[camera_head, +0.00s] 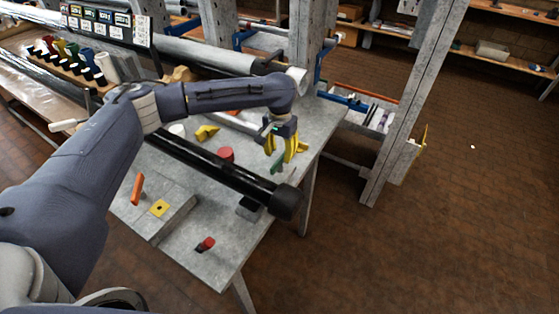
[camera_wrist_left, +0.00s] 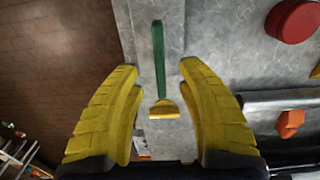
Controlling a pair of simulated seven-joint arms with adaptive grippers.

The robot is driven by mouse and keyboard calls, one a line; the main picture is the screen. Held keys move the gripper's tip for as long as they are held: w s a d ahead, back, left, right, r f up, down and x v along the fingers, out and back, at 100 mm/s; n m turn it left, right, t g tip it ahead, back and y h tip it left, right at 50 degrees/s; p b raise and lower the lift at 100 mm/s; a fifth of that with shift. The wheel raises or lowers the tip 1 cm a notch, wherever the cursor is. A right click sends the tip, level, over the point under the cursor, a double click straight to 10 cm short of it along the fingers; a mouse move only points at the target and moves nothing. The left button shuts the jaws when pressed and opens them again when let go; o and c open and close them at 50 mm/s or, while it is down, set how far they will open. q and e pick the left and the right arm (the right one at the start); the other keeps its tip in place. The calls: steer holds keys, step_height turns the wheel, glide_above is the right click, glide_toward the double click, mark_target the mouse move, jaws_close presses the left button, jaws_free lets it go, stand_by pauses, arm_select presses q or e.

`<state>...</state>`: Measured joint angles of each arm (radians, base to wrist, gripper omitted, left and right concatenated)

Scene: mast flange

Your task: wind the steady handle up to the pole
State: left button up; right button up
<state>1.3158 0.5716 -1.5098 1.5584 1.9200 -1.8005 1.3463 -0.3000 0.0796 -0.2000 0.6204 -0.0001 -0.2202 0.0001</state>
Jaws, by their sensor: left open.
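A long black pole (camera_head: 215,165) with a thick black end (camera_head: 286,202) lies across the grey table. I cannot tell for certain which is the steady handle. My left gripper (camera_head: 286,158) is open and empty, behind the pole near the table's right edge. In the left wrist view, a green-handled tool with a yellow end (camera_wrist_left: 160,60) shows between its yellow fingers (camera_wrist_left: 160,75), untouched. My right gripper is out of view.
A red round piece (camera_head: 225,154) and a yellow piece (camera_head: 206,132) sit behind the pole. A grey block with a yellow plate (camera_head: 158,208) is in front. A rack of coloured bottles (camera_head: 72,57) is at the far left. A grey post (camera_head: 405,110) rises right of the table.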

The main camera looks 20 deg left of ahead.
mark_target(280, 159)
arm_select(q)
steer(key=shift+f, duration=2.2)
jaws_close()
